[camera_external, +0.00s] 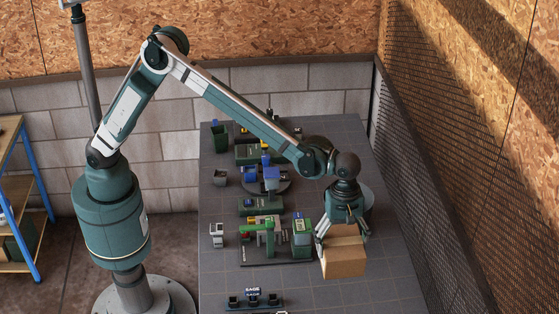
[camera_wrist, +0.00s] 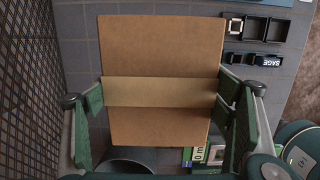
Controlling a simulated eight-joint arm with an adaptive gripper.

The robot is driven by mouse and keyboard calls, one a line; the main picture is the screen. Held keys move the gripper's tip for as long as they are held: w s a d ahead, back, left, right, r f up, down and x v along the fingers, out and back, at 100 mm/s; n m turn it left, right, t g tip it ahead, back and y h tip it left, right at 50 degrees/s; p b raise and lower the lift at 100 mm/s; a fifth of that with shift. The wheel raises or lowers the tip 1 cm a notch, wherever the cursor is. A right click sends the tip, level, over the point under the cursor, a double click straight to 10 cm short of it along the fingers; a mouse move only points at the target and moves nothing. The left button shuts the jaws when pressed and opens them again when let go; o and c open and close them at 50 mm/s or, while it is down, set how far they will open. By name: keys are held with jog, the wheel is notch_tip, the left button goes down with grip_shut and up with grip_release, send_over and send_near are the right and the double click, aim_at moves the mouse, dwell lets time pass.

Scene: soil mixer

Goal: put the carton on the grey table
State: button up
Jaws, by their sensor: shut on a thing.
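The carton (camera_external: 344,261) is a brown cardboard box with a lighter tape band. My gripper (camera_external: 342,237) is shut on it from above, at the right side of the grey table (camera_external: 390,262). In the wrist view the carton (camera_wrist: 162,50) fills the middle, with a gripper finger (camera_wrist: 158,98) pad on each side of it. The grey table lies beneath the carton. The carton looks held above the tabletop, but its underside is hidden, so I cannot tell the exact gap.
Left of the carton stands a green machine (camera_external: 302,236) on a dark base. Small black holders with a SAGE label (camera_external: 253,297) sit at the near edge. A mesh wall (camera_external: 440,170) borders the table's right side. Tabletop right of and nearer than the carton is clear.

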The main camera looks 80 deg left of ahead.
notch_tip(320, 180, down, 8)
jog(key=shift+s+r, duration=0.1)
jog(key=shift+r, duration=0.05)
dwell(0.4)
notch_tip(320, 180, down, 6)
jog(key=shift+b, duration=0.45)
jog(key=shift+f, duration=0.3)
jog(key=shift+f, duration=1.7)
jog(key=shift+f+b, duration=0.15)
jog(key=shift+b, duration=0.2)
jog(key=o, duration=1.1)
jog(key=shift+r, duration=0.2)
